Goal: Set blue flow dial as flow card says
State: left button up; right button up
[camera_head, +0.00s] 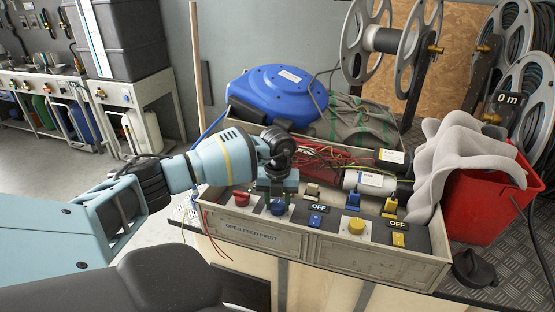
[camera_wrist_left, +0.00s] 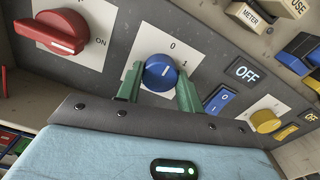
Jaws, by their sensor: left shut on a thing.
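The blue flow dial (camera_head: 278,208) sits on a pale plate on the front panel of the grey bench box. In the left wrist view the blue dial (camera_wrist_left: 160,73) is round with a short white mark, and the plate shows "0" and "1" above and right of it. My left gripper (camera_head: 277,190) reaches down to the panel. In the wrist view the green fingers of my left gripper (camera_wrist_left: 160,80) stand on both sides of the dial, shut on it. The exact number at the white mark is unclear. I cannot make out a flow card. My right gripper is not in view.
A red knob (camera_head: 241,198) is left of the dial; a blue switch (camera_head: 316,220) under an "OFF" label and a yellow knob (camera_head: 357,226) are right. Behind lie red wires (camera_head: 330,160) and a blue reel (camera_head: 278,95). A red bucket (camera_head: 480,205) with grey cloth stands right.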

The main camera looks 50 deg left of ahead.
pick_arm(q)
jog(key=m, duration=0.4)
jog(key=shift+m+p, duration=0.3)
jog(key=m, duration=0.4)
jog(key=shift+m, duration=0.3)
jog(key=m, duration=0.8)
jog(key=shift+m, duration=0.3)
jog(key=shift+m+b, duration=0.3)
jog(key=shift+m, duration=0.5)
jog(key=o, duration=1)
